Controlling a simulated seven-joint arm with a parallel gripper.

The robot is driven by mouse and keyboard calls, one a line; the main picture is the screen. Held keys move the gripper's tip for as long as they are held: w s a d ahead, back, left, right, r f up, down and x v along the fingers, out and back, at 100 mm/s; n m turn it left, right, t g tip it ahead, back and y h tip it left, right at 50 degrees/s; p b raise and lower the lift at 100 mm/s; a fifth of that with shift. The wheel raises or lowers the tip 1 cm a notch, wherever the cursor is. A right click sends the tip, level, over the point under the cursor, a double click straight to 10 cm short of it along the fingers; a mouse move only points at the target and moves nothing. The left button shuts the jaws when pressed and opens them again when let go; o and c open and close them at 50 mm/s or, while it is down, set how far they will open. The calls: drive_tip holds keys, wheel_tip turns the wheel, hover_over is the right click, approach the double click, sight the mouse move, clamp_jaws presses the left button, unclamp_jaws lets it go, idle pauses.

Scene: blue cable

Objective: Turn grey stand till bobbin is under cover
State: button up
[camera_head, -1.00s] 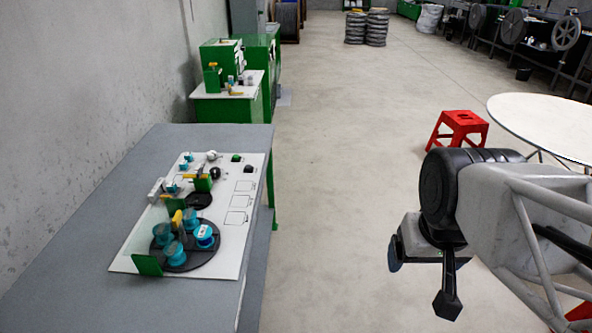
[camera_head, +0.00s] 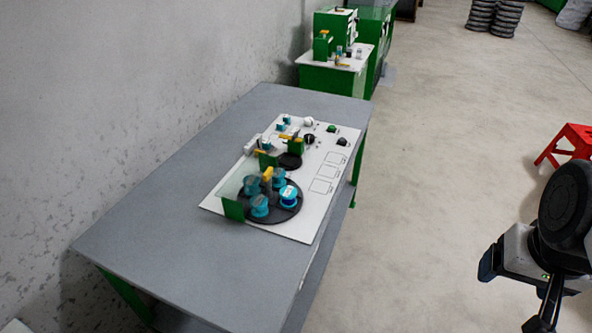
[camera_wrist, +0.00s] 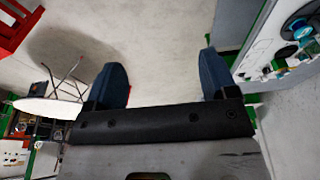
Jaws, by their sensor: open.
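The dark round stand (camera_head: 262,214) lies on a white board (camera_head: 318,205) on the grey table. Several teal bobbins stand on it, one with a white label (camera_head: 289,196) at its right. A yellow piece (camera_head: 267,173) rises behind them. A green upright panel (camera_head: 233,209) stands at the stand's front left, with what looks like a clear sheet beside it; I cannot tell which part is the cover. My gripper (camera_head: 512,295) is right of the table, over the floor, apart from the stand. In the wrist view its two blue fingers (camera_wrist: 165,85) are spread and empty.
The grey table (camera_head: 180,235) stands along the wall, its front part bare. A smaller dark disc (camera_head: 289,161) and small fittings sit behind the stand. A red stool (camera_head: 568,146) is at the right. Floor between table and arm is clear.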

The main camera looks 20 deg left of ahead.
drive_tip(key=shift+w+a+r, duration=0.1)
drive_tip(key=shift+w, duration=0.1)
drive_tip(key=c, duration=0.4)
drive_tip(key=shift+w+a+r, duration=0.1)
drive_tip(key=shift+w+a, duration=0.05)
drive_tip(key=shift+w, duration=0.15)
drive_tip(key=shift+c, duration=1.2)
drive_tip(key=w+a+r, duration=0.2)
drive_tip(key=w+a, duration=0.6)
drive_tip(key=w, duration=0.4)
drive_tip(key=g, duration=0.3)
hover_over(268, 171)
drive_tip(key=f, duration=1.6)
drive_tip(key=shift+d+f, duration=0.25)
drive_tip(key=shift+f, duration=0.1)
drive_tip(key=shift+a+f, duration=0.15)
drive_tip(key=shift+a, duration=0.15)
drive_tip(key=shift+f, duration=0.15)
